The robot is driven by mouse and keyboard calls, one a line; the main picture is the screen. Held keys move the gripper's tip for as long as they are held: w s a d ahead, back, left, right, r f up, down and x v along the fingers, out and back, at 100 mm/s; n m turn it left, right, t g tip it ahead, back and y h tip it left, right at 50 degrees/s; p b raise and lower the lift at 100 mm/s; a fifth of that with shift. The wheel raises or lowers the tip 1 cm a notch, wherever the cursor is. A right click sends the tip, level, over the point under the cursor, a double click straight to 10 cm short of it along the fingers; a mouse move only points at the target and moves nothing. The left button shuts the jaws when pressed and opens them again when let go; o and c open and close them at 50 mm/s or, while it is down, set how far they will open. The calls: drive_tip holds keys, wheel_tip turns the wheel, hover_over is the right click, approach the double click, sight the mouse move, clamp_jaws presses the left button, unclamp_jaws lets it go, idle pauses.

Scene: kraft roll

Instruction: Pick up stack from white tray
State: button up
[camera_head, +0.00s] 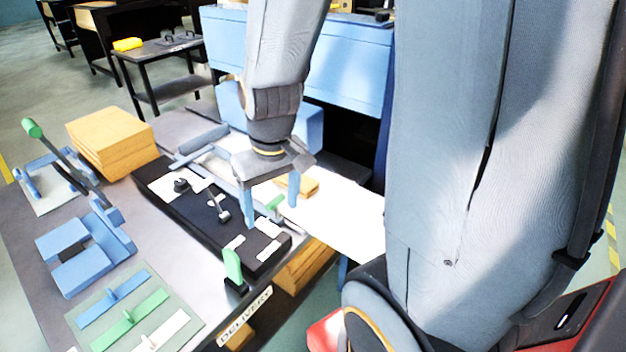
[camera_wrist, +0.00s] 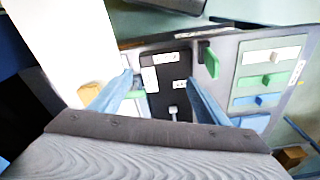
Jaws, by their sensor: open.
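A bright white surface (camera_head: 345,215), which may be the white tray, lies right of the black panel and is washed out. A small tan block or stack (camera_head: 305,187) lies on it, partly behind my gripper; its layers cannot be made out. My gripper (camera_head: 270,198) points down, open and apparently empty, above the panel's right side, left of the tan piece. In the wrist view my gripper (camera_wrist: 160,82) has its fingers spread over the black panel. There the white surface (camera_wrist: 68,45) is at upper left and the tan piece (camera_wrist: 90,94) is partly hidden beside the left finger.
The black panel (camera_head: 170,198) carries knobs and white labels. A larger tan stack (camera_head: 110,140) stands at the table's back left. Blue blocks (camera_head: 82,255), a green-knobbed lever (camera_head: 33,128) and a board with coloured bars (camera_head: 130,315) occupy the left side. A green handle (camera_head: 233,265) stands upright near the DELIVERY label.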

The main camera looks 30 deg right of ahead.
drive_tip(key=shift+n+t+y, duration=0.4)
drive_tip(key=shift+n+y, duration=0.1)
drive_tip(key=shift+n, duration=0.2)
drive_tip(key=w+d+f, duration=0.1)
drive_tip(key=w+d, duration=0.1)
drive_tip(key=w, duration=0.1)
drive_tip(key=w+d+f+b, duration=0.1)
drive_tip(key=w+d, duration=0.1)
drive_tip(key=w, duration=0.1)
drive_tip(key=w+d+f, duration=0.1)
drive_tip(key=w+d, duration=0.1)
drive_tip(key=w, duration=0.1)
drive_tip(key=shift+d, duration=0.1)
drive_tip(key=w+d+f, duration=0.1)
drive_tip(key=w+d, duration=0.1)
drive_tip(key=d, duration=0.1)
drive_tip(key=w+d+f+n+t+b, duration=0.1)
drive_tip(key=w+d, duration=0.2)
drive_tip(key=d, duration=0.1)
drive_tip(key=w+d+f+n+t, duration=0.1)
drive_tip(key=w+d, duration=0.2)
drive_tip(key=d, duration=0.1)
drive_tip(key=shift+w+f+b, duration=0.1)
drive_tip(key=shift+w+b, duration=0.15)
drive_tip(key=shift+b, duration=0.05)
drive_tip(key=shift+p+x, duration=0.8)
drive_tip(key=shift+x, duration=3)
drive_tip(key=shift+w, duration=0.2)
drive_tip(key=c, duration=1.2)
